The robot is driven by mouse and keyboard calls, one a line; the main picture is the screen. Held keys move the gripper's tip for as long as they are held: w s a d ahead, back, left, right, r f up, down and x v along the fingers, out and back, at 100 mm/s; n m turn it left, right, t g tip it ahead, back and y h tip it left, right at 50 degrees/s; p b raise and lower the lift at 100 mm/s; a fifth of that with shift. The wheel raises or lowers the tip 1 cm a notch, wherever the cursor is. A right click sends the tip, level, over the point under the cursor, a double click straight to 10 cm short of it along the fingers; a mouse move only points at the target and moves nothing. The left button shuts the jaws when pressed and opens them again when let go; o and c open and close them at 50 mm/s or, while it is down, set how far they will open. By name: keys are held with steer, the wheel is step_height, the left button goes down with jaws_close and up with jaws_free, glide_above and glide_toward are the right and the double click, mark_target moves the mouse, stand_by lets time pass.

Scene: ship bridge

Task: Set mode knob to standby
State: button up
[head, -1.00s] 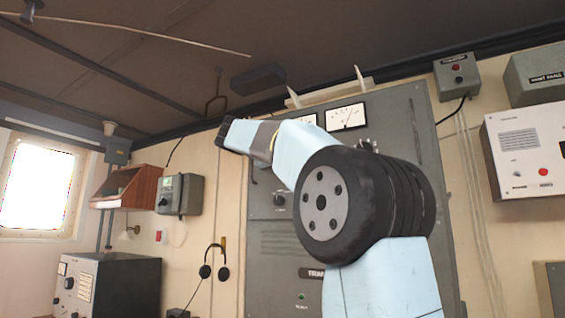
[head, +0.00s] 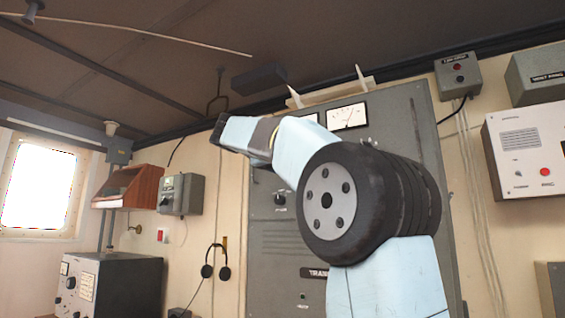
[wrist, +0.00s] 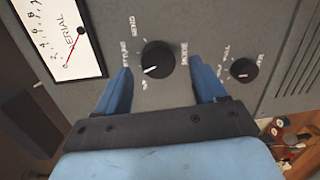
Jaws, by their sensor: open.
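The mode knob (wrist: 158,58) is a round black knob with a white pointer mark, on a grey panel in the wrist view. The words MODE, TUNE and SEND are printed around it. Its pointer is toward the lower left of the picture, near a label that is partly hidden and that I cannot fully read. My gripper (wrist: 160,72) is open, with one blue finger on each side of the knob. Gaps show between the fingers and the knob, and I cannot tell how deep they reach. In the head view, my arm stretches toward the grey cabinet (head: 270,262), and the fingers cannot be made out.
An aerial meter (wrist: 65,38) is at the upper left. In the head view, a headset (head: 216,262) hangs left of the cabinet, and a wall box (head: 181,194) is farther left.

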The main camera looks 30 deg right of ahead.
steer(key=f+v, duration=0.1)
steer(key=v, duration=1.1)
steer(key=shift+r, duration=0.4)
steer(key=s+f+m+y, duration=0.2)
steer(key=s+f+y, duration=0.3)
steer(key=f, duration=1.2)
steer(key=s+a+f+m+g+y, duration=0.1)
steer(key=s+f+y, duration=0.4)
steer(key=s+f, duration=0.7)
steer(key=s+f+m+g+y, duration=0.1)
steer(key=s+f+m+y, duration=0.2)
steer(key=f, duration=2)
steer(key=s+y, duration=0.2)
steer(key=s, duration=0.3)
steer(key=shift+s+a+m, duration=0.25)
steer(key=shift+s+m, duration=0.05)
steer(key=shift+m, duration=0.1)
